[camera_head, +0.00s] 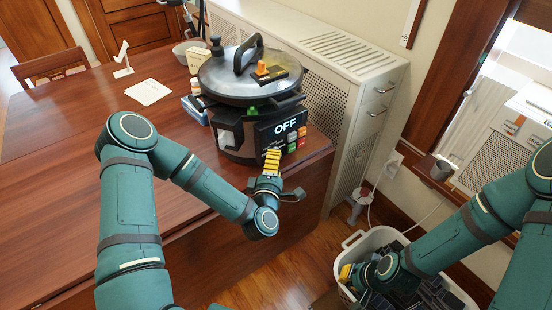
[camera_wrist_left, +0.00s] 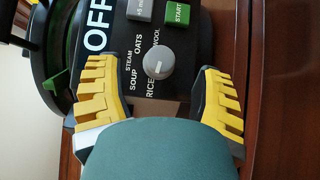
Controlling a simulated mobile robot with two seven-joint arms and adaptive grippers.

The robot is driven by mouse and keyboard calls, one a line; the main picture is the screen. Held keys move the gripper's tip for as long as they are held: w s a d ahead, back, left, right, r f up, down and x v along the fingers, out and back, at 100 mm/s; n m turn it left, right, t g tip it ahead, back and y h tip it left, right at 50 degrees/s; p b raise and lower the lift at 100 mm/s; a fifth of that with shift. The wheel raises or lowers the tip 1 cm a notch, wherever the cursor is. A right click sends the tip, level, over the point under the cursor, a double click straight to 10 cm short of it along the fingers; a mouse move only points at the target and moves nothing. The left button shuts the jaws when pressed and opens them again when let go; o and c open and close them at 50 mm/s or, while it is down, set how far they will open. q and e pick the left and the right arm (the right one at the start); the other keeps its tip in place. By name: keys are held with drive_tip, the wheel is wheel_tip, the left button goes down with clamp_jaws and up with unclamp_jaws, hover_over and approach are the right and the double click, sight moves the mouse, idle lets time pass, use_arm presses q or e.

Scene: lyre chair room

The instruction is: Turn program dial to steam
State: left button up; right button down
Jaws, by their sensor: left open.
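A dark multicooker (camera_head: 245,105) with a glass lid stands at the table's right end; its display (camera_head: 285,125) reads OFF. In the left wrist view the round grey program dial (camera_wrist_left: 160,62) sits on the black front panel, with labels including STEAM, SOUP, OATS and RICE beside it. A pale mark shows on the dial; I cannot tell which label it points to. My left gripper (camera_head: 285,173) is open in front of the panel. In the left wrist view its yellow fingers (camera_wrist_left: 155,68) lie either side of the dial, with no clear contact. My right gripper (camera_head: 354,286) is low, at a white basket.
The white basket (camera_head: 352,240) on the floor holds dark items. A perforated white cabinet (camera_head: 345,75) stands close behind the cooker. A grey button (camera_wrist_left: 139,10) and green START button (camera_wrist_left: 177,13) are near the dial. The table's left part is mostly clear, with a white card (camera_head: 148,92).

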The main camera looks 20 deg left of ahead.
use_arm(q)
drive_tip(key=shift+w+a, duration=0.15)
drive_tip(key=shift+w, duration=1.2)
clamp_jaws()
